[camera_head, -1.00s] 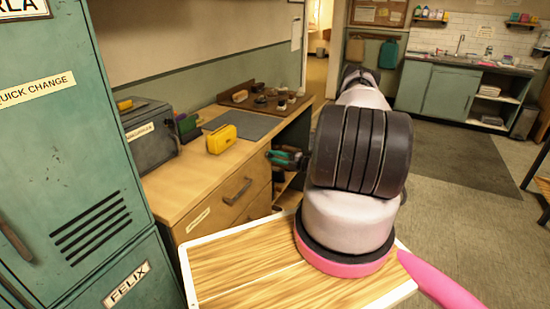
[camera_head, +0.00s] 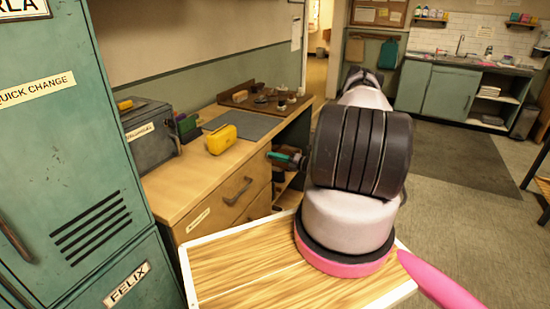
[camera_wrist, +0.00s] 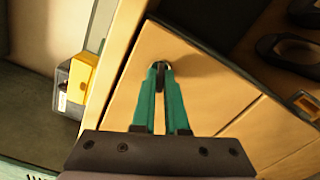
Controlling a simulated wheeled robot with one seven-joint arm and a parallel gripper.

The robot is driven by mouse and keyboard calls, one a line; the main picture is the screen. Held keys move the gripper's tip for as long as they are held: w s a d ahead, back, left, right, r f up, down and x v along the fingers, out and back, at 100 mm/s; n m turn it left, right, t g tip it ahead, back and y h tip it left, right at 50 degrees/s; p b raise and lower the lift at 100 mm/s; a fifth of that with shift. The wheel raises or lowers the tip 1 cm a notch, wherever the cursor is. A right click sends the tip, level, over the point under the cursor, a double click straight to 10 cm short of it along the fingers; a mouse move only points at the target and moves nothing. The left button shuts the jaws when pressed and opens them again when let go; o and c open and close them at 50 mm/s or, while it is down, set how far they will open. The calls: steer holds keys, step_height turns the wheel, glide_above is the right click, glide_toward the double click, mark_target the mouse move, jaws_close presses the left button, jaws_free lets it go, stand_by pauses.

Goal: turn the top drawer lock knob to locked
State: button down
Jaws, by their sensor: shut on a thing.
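My gripper (camera_wrist: 161,72) has teal fingers. In the wrist view they are shut on a small dark lock knob (camera_wrist: 160,82) with a round metal base on the wooden drawer front. The fingertips partly cover the knob, and I cannot read any lock marking. In the head view my gripper (camera_head: 286,157) is at the right end of the top drawer (camera_head: 225,202), under the desktop edge. The knob itself is too small and covered to make out there.
The desk (camera_head: 180,185) carries a yellow case (camera_head: 221,139), a grey toolbox (camera_head: 150,140) and a dark mat. Green lockers (camera_head: 80,150) stand at left. Open shelves lie beside the drawers.

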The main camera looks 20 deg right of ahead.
steer(key=n, duration=1.3)
stand_by(0.4)
steer(key=c, duration=0.9)
jaws_free()
steer(key=shift+c, duration=0.2)
steer(key=v, duration=1)
steer(key=shift+s+d, duration=0.25)
steer(key=shift+s, duration=0.1)
